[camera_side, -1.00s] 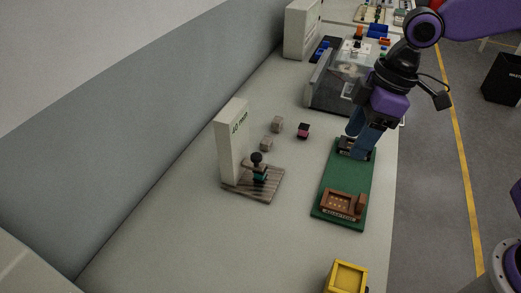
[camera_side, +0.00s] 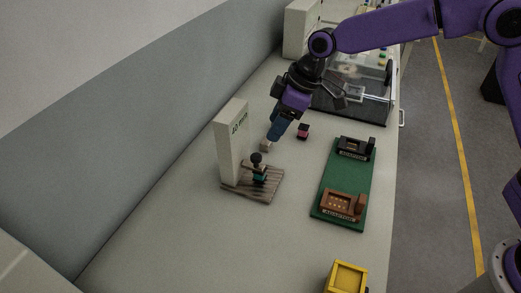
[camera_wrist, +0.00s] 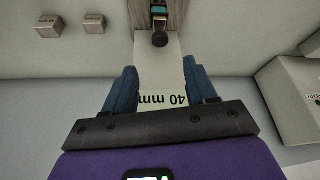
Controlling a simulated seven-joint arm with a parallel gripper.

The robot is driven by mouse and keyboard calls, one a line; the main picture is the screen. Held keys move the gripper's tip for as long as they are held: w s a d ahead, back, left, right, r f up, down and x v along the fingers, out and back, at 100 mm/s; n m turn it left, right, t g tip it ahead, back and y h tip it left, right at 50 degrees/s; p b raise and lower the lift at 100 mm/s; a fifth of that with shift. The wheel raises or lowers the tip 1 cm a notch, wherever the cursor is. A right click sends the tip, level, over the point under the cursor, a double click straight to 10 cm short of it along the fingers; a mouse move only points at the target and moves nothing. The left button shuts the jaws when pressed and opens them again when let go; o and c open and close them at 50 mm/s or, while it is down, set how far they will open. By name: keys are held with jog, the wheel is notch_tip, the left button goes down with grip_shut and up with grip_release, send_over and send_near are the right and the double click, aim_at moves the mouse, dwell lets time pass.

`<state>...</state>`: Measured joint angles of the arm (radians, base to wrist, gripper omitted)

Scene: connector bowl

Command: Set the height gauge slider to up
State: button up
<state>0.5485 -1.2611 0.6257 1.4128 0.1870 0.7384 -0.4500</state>
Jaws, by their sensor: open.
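The height gauge (camera_side: 231,146) is a tall white block marked "40 mm" on a striped wooden-looking base (camera_side: 262,193). A small slider (camera_side: 258,170) with a black round knob and a teal band stands on that base in front of the block. In the wrist view the slider's black knob (camera_wrist: 160,39) is at top centre, beyond my fingertips, and the "40 mm" label (camera_wrist: 162,98) shows between the fingers. My gripper (camera_side: 273,137) is open, above and behind the slider, touching nothing that I can see. The wrist view shows its two blue fingers apart (camera_wrist: 162,75).
Small grey-brown cubes (camera_wrist: 47,27) lie near the gauge, one (camera_side: 265,146) beside my fingertips. A pink-and-black cube (camera_side: 303,131) is to the right. A green board (camera_side: 345,178) carries a black and a brown adapter. A yellow bin (camera_side: 346,278) stands at the front.

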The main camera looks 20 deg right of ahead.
aim_at(257, 156)
jog(key=x, duration=1)
jog(key=shift+f, duration=0.1)
